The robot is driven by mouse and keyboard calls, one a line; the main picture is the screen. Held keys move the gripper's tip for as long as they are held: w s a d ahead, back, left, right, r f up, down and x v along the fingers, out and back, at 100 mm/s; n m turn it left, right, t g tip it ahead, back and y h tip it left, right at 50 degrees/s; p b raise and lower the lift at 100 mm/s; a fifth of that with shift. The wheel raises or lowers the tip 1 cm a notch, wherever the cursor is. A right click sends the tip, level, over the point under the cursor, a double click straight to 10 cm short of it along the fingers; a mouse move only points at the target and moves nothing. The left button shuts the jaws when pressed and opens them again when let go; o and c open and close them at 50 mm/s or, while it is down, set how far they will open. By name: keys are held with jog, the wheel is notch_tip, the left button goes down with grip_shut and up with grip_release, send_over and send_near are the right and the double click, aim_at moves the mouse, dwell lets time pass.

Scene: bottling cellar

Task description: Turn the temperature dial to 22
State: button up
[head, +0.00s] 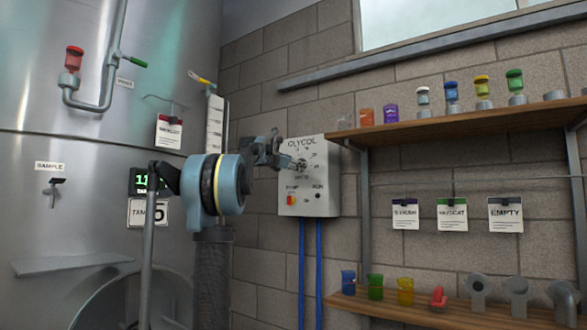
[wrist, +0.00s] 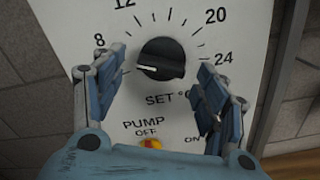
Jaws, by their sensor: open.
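The temperature dial (wrist: 161,58) is a round black knob on the pale GLYCOL control box (head: 318,202). In the wrist view its white pointer line points left and slightly down, a little below the printed 8. The numbers 12, 20 and 24 also show, with 20 and 24 to the right of the knob. My gripper (wrist: 155,66) is open, with one blue-grey finger on each side of the knob and gaps between them. I cannot tell how far the fingertips are from the panel. In the head view my gripper (head: 281,157) is at the box's left side, partly covering its face.
Below the dial is a red-and-yellow PUMP switch (head: 291,200), partly showing in the wrist view (wrist: 151,143). Blue pipes (head: 302,270) run down from the box. Shelves (head: 460,127) with coloured items stand to the right. A large steel tank (head: 60,220) fills the left.

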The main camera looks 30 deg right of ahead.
jog(key=shift+w+d, duration=0.25)
jog(key=shift+d, duration=0.3)
jog(key=shift+c, duration=0.6)
jog(key=c, duration=1)
jog(key=shift+o, duration=0.2)
